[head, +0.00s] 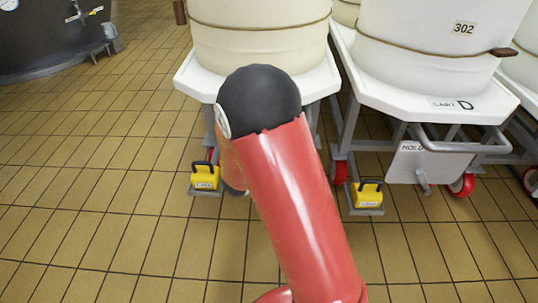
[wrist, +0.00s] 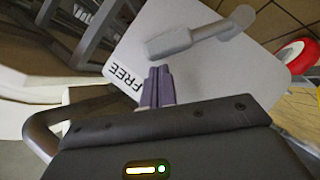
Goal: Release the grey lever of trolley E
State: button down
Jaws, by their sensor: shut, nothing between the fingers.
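The grey lever (wrist: 192,38) shows in the wrist view, mounted on a pale plate (wrist: 235,75) that reads FREE near its lower left edge. My gripper (wrist: 160,72) is shut and empty in front of the plate. Its fingertips are close below the lever's wide end in the picture; I cannot tell whether they touch it. In the head view, my red arm covers the front of the middle trolley (head: 196,84), so its letter, its lever and my gripper are hidden there.
Cart D (head: 400,98) stands to the right with vat 302 (head: 440,35), a HOLD plate (head: 408,160) and a hanging lever (head: 422,182). Yellow blocks (head: 206,176) (head: 368,196) sit low by the trolleys. A grey bar (wrist: 40,128) curves beside my gripper. Tiled floor is free at left.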

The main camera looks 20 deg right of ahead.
jog(key=shift+s+d+f, duration=0.2)
jog(key=shift+s+d, duration=0.05)
jog(key=shift+d, duration=0.35)
jog(key=shift+d, duration=0.1)
